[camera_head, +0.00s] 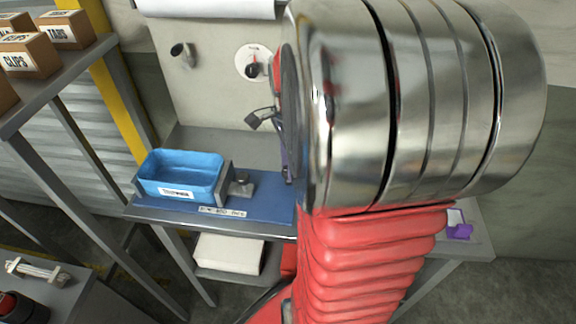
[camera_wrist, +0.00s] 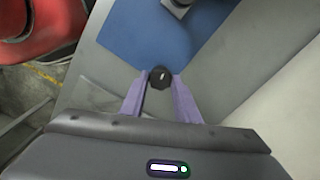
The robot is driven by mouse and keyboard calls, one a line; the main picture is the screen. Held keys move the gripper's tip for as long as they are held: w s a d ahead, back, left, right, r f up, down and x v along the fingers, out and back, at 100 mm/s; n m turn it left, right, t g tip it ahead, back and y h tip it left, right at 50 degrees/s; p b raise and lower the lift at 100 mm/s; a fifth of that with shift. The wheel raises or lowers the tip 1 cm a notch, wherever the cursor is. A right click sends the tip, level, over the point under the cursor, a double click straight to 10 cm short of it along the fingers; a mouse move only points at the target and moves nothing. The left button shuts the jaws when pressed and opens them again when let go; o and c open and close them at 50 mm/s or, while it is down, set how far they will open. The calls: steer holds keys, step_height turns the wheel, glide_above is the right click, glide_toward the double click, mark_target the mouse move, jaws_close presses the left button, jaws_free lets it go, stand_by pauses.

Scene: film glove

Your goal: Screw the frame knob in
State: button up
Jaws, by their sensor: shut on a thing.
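In the wrist view, a small black round knob (camera_wrist: 161,77) with a short white mark on its face sits between the purple fingertips of my gripper (camera_wrist: 159,82). My gripper is shut on it, above the edge of the blue mat. In the head view my gripper (camera_head: 287,160) shows only as a sliver of purple, mostly hidden behind my arm. The held knob cannot be made out there. Any frame or threaded hole for the knob is not clearly visible.
A black dial (camera_head: 252,70) and a dark padlock-like piece (camera_head: 260,118) are at the back panel. A shelf with boxes (camera_head: 29,55) is at left.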

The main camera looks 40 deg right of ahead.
steer(key=shift+s+m, duration=0.1)
steer(key=shift+m, duration=1.5)
steer(key=o, duration=1.1)
steer(key=shift+c, duration=0.2)
step_height(320, 180, up, 14)
steer(key=shift+f, duration=0.15)
